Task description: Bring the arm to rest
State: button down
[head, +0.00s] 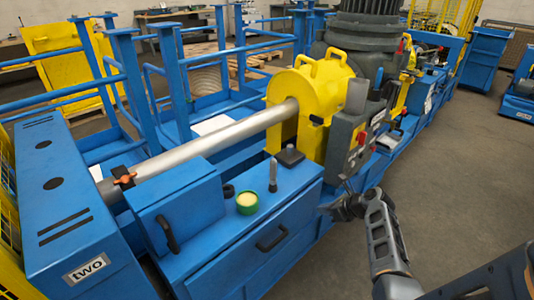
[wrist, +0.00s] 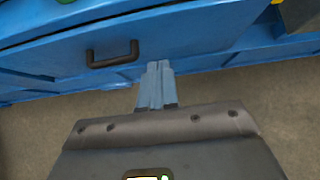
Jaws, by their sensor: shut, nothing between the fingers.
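My gripper (wrist: 158,68) is shut and empty in the wrist view, its two grey-blue fingers together. It is in front of the blue cabinet, below and to the right of a dark handle (wrist: 112,54). I cannot tell how far the fingertips are from the cabinet front. In the head view my arm (head: 382,235) reaches up from the lower right, beside the right end of the blue cabinet (head: 232,268). The fingers are hard to make out there.
On the cabinet top stand a green-rimmed tin (head: 247,202), a grey upright cylinder (head: 272,176) and a dark block (head: 290,156). A yellow guard (head: 296,92) and a grey control box (head: 350,140) stand behind. The floor (head: 450,170) to the right is clear.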

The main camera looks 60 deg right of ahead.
jog(key=s+a+n+h, duration=0.1)
jog(key=s+a+n, duration=0.3)
jog(key=a+n, duration=0.65)
jog(key=s+a+n+h, duration=0.1)
jog(key=s+a+n, duration=0.45)
jog(key=a, duration=0.85)
jog(key=s+a+r+n+t+y, duration=0.2)
jog(key=s+a+r+n+t, duration=0.1)
jog(key=a+r+n, duration=0.6)
jog(key=s+a+r+n+t+y, duration=0.2)
jog(key=s+a+r+n, duration=0.3)
jog(key=a+r+n, duration=0.4)
notch_tip(320, 180, up, 8)
jog(key=n, duration=0.4)
jog(key=shift+s+a+r+n+t, duration=0.2)
jog(key=shift+a+n+t, duration=0.1)
jog(key=shift+a+t, duration=0.1)
